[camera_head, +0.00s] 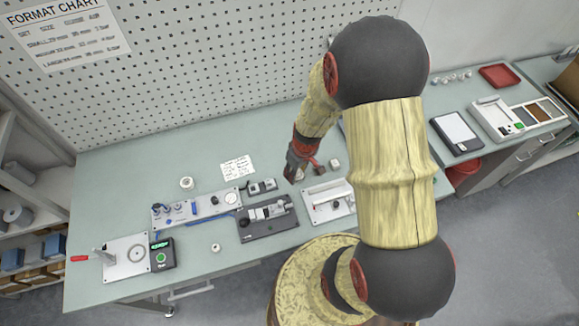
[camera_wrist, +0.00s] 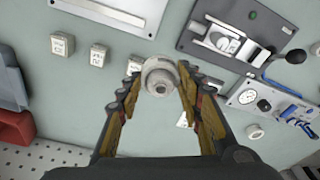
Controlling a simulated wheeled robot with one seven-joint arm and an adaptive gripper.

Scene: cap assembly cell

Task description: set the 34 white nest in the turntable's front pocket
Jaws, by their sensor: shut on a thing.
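My gripper (camera_wrist: 158,88) is shut on a round, pale grey-white part with a dark central hole, which looks like the white nest (camera_wrist: 160,76). No number can be read on it. In the head view my gripper (camera_head: 296,172) is over the middle of the bench, close to the plates, and the held nest cannot be made out. I cannot identify the turntable or its front pocket for certain in either view.
Small white labelled blocks (camera_wrist: 62,44) stand on the bench (camera_head: 110,200). A dark fixture (camera_head: 268,220), a pale plate (camera_head: 330,200) and a panel with gauges (camera_head: 205,207) lie near my gripper. A lever plate (camera_head: 125,258) is at the left. Open bench lies at the back left.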

